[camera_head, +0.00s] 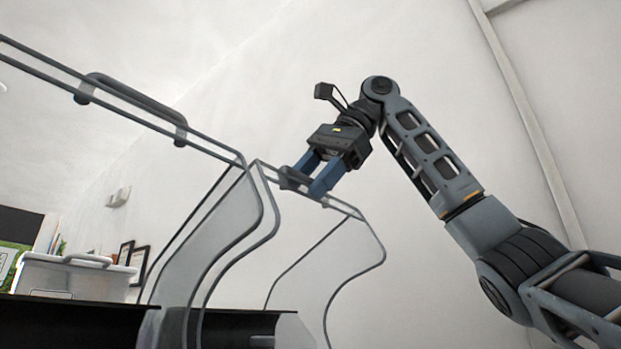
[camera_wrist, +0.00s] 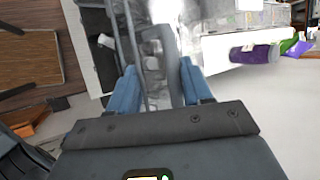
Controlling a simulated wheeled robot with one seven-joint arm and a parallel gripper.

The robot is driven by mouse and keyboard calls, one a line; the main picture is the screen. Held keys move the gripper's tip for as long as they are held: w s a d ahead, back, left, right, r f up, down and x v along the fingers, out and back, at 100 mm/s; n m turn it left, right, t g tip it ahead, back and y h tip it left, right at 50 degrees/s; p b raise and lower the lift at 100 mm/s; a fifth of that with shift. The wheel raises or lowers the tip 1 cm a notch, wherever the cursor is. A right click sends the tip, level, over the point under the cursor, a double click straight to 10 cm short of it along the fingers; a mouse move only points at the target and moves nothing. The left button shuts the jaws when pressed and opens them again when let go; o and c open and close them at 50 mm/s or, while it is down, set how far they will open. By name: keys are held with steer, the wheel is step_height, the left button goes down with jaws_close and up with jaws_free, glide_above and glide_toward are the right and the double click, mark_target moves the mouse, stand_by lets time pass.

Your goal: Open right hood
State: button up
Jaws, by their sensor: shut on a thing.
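The right hood (camera_head: 375,240) is a clear panel with a thin grey frame and a curved side. Its upper front edge is near my gripper (camera_head: 304,183), which reaches down from the upper right. The blue fingers are shut on the dark handle (camera_head: 290,178) of this hood, partly hidden by the fingers. In the wrist view, the grey handle (camera_wrist: 158,42) runs between the two blue fingers of my gripper (camera_wrist: 158,88). The left hood (camera_head: 240,160), with its own dark handle (camera_head: 135,103), stands just left of the right hood, with a narrow gap between their frames.
A dark machine body (camera_head: 70,318) lies below the hoods. A pale lidded bin (camera_head: 75,275) is at the lower left, with picture frames (camera_head: 138,260) behind it. In the wrist view, a purple roll (camera_wrist: 250,54) lies at the upper right. Open wall space surrounds my arm.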

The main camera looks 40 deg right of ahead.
steer(key=v, duration=0.7)
steer(key=shift+d+r, duration=0.15)
steer(key=shift+r, duration=0.15)
steer(key=shift+s, duration=0.15)
